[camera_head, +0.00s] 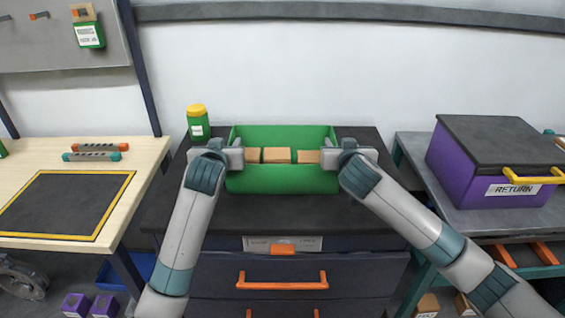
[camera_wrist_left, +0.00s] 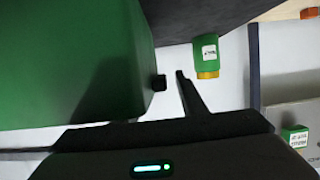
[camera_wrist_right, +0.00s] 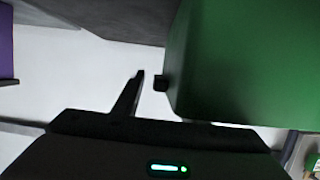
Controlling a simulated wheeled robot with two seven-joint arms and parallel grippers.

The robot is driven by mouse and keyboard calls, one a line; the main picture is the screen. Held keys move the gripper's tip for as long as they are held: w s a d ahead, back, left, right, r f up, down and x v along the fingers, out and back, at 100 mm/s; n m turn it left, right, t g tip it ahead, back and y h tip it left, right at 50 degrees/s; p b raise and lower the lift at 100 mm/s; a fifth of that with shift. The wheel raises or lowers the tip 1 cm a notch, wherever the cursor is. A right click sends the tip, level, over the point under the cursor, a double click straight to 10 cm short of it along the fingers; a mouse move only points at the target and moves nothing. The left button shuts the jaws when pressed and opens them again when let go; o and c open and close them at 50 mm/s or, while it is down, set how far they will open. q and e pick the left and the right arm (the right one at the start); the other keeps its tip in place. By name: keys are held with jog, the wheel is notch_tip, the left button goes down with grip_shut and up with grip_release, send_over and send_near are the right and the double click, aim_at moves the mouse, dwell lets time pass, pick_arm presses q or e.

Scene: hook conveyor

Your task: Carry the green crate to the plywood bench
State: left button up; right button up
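The green crate (camera_head: 282,180) stands on the dark top of a drawer cabinet (camera_head: 275,211), with brown boxes (camera_head: 277,155) inside. My left gripper (camera_head: 226,156) is at its left end and my right gripper (camera_head: 341,156) at its right end. In each wrist view one finger stands apart from a small dark stub at the crate's edge, on the left (camera_wrist_left: 158,82) and on the right (camera_wrist_right: 161,83). Both grippers look open; their other fingers are hidden by the crate. The plywood bench (camera_head: 148,158) is at the left, with a yellow-edged black mat (camera_head: 65,203).
A green jar with a yellow lid (camera_head: 197,122) stands behind my left gripper. Two handled bars (camera_head: 95,152) lie at the back of the bench; the mat is clear. A purple RETURN box (camera_head: 465,175) sits on the right table. Blue and purple bins are on the floor.

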pick_arm(q)
jog(key=shift+c, duration=0.3)
pick_arm(e)
jog(key=shift+c, duration=0.3)
pick_arm(q)
grip_shut()
pick_arm(e)
grip_shut()
pick_arm(q)
jog(key=shift+r, duration=0.25)
pick_arm(e)
jog(key=shift+r, duration=0.25)
